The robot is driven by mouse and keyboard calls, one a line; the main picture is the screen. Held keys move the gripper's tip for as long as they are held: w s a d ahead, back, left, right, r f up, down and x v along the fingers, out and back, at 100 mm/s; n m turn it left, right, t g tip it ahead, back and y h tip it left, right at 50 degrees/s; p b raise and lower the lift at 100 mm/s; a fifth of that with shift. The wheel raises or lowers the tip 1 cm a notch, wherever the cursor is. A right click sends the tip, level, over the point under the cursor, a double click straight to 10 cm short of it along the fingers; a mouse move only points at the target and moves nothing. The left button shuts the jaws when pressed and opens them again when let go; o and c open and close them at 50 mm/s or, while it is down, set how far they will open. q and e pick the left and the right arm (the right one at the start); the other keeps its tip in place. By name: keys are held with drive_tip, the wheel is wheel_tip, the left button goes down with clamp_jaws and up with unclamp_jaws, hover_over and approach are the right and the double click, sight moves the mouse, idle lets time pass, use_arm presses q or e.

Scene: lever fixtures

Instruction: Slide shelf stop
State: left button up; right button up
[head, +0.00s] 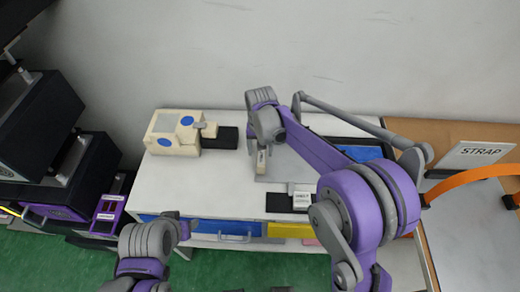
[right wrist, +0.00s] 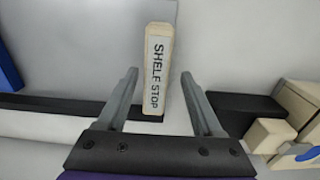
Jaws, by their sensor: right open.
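The shelf stop is a cream, upright-looking block with the dark words SHELF STOP, seen in the right wrist view (right wrist: 157,72) and small in the head view (head: 261,161). My right gripper (right wrist: 159,75) is open, with one finger on each side of the block and a gap on both sides. I cannot tell whether the fingertips are at its depth. In the head view my right wrist hangs over the block and hides part of it. My left arm shows at the lower left of the head view; its jaw state is not clear.
A cream fixture with blue discs (head: 172,133) and a dark track (head: 228,138) stand left of the stop on the white table (head: 180,190). A small labelled slider (head: 302,199) sits at the front. A STRAP sign (head: 475,155) and an orange strap (head: 470,180) are at right.

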sight(260, 152)
wheel_tip(260, 152, up, 11)
idle(0.4)
drive_tip(key=shift+s, duration=0.1)
idle(0.3)
drive_tip(key=s+d+r+t, duration=0.2)
drive_tip(key=s+d+t, duration=0.1)
drive_tip(key=s+d, duration=0.8)
drive_tip(key=s+d+f+t, duration=0.1)
drive_tip(key=s+f, duration=0.2)
drive_tip(key=s, duration=0.4)
drive_tip(key=s+d+f+n+t, duration=0.1)
drive_tip(key=s+d+f, duration=0.1)
drive_tip(key=s, duration=0.5)
drive_tip(key=shift+f, duration=0.85)
drive_tip(key=shift+s+d, duration=0.1)
